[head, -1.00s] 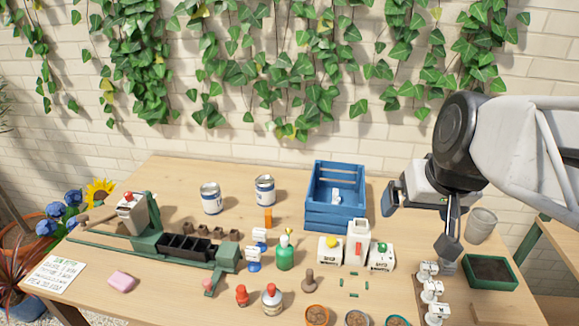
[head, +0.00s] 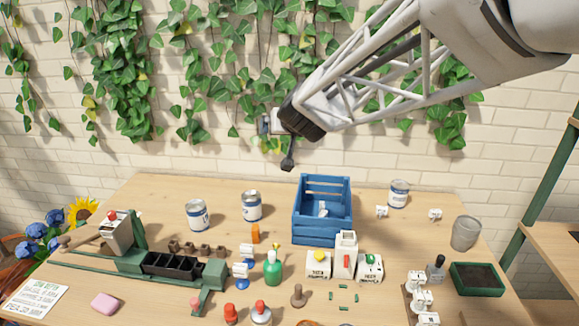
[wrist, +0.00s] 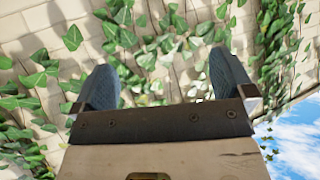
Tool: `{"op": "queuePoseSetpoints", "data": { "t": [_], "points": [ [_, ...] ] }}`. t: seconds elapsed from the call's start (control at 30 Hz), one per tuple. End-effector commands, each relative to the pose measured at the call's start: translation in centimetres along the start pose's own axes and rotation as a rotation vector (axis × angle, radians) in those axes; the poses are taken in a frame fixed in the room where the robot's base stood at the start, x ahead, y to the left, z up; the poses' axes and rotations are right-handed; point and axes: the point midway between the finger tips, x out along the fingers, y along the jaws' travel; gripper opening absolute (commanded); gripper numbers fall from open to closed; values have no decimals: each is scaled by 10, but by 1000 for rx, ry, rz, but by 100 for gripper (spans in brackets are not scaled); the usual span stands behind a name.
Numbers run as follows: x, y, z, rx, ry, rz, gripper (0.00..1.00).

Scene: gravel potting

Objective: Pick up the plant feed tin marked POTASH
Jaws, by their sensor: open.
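Three white-and-blue tins stand upright on the table: one at the left (head: 198,215), one in the middle (head: 251,207) left of the blue crate, and one at the back right (head: 399,194). Their lettering is too small to read, so I cannot tell which is marked POTASH. My gripper (head: 279,145) is raised in front of the brick wall, above and behind the crate, apart from all the tins. In the wrist view my gripper (wrist: 160,72) has its two fingers spread wide with nothing between them. That view shows only wall, ivy and sky.
The blue crate (head: 321,235) stands right of the middle tin, with something white inside. A green potting device (head: 213,275), green bottle (head: 273,268), white boxes (head: 318,266) and a grey pot (head: 466,233) stand around. Small white tags (head: 382,211) stand near the back-right tin.

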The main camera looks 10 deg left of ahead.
Motion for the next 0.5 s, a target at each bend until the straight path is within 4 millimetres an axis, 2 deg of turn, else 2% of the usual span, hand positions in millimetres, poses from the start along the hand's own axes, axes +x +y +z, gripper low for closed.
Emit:
{"op": "queuePoseSetpoints", "data": {
  "t": [0.03, 0.2, 0.3, 0.5],
  "points": [
    [16, -9, -3, -4, 18, 7, 100],
    [62, -34, -15, -14, 83, 51, 100],
    [82, -46, -19, -21, 111, 78, 100],
    [108, -62, -20, -28, 141, 120, 100]
  ]
}}
